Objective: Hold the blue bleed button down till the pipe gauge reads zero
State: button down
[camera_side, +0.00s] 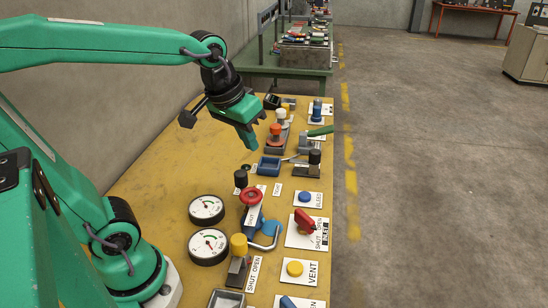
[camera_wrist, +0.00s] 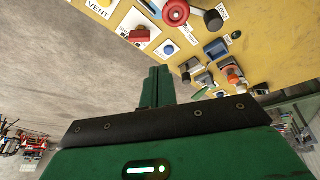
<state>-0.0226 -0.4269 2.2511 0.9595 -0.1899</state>
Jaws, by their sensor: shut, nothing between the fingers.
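The blue bleed button (camera_side: 305,197) sits on a white plate marked BLEED, near the right edge of the yellow bench. It also shows in the wrist view (camera_wrist: 169,50), beyond my fingertips. My gripper (camera_side: 252,143) is shut and empty, held above the bench, to the left of and farther back than the button, not touching it. Its closed fingers show in the wrist view (camera_wrist: 157,72). Two round white gauges, one farther back (camera_side: 207,208) and one nearer (camera_side: 208,246), lie at the left; which is the pipe gauge and their exact readings I cannot tell.
A red handle (camera_side: 304,226) marked INLET and a yellow VENT button (camera_side: 295,268) are nearer than the bleed button. A red knob (camera_side: 251,197) stands to its left, a black-topped lever (camera_side: 314,158) behind it. Other valves crowd the far bench. Open floor lies right.

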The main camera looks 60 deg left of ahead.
jog(key=w+a+f+n+g, duration=0.1)
jog(key=w+f+n+g, duration=0.15)
jog(key=w, duration=0.75)
jog(key=n+g, duration=0.2)
jog(key=n, duration=0.2)
send_over(304, 195)
notch_tip(304, 195, down, 8)
jog(key=shift+f, duration=0.1)
notch_tip(304, 195, down, 14)
jog(key=shift+r, duration=0.15)
dwell(0.5)
